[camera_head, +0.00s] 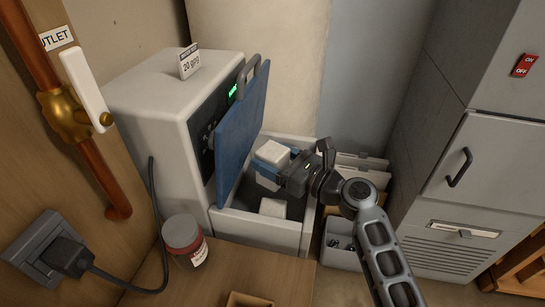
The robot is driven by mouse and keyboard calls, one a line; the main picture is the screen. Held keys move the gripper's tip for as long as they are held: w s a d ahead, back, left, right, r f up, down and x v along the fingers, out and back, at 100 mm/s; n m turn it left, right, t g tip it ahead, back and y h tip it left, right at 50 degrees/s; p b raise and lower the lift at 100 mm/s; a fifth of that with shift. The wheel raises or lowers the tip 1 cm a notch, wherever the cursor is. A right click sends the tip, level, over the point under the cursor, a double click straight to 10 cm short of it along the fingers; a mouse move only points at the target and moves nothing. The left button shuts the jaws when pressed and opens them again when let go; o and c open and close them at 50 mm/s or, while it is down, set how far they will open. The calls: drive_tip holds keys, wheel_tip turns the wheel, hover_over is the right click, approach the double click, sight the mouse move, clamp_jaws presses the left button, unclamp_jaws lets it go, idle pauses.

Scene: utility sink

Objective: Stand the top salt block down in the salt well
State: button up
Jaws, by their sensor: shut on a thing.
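A white salt block (272,152) is held upright between the blue fingers of my gripper (270,165), which is shut on it. The block is over the back part of the salt well (258,226), a white-walled bin with a dark inside. I cannot tell whether its bottom touches anything. A second white block (272,207) sits low in the well, nearer the front, below and apart from my gripper. The blue lid (240,128) stands raised at the left of the well. My gripper reaches in from the right, and its body hides part of the well's right side.
A white softener unit (160,95) with a green display stands left of the lid. A red-labelled jar (184,240) is on the wooden surface in front. A grey bin (341,243) and upright white panels (362,165) are at the right, near a grey cabinet (490,170).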

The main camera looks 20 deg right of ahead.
drive_tip(key=shift+f, duration=0.4)
drive_tip(key=o, duration=1.6)
drive_tip(key=shift+r, duration=0.25)
drive_tip(key=v, duration=1.2)
drive_tip(key=shift+r+b, duration=0.3)
drive_tip(key=shift+b, duration=0.1)
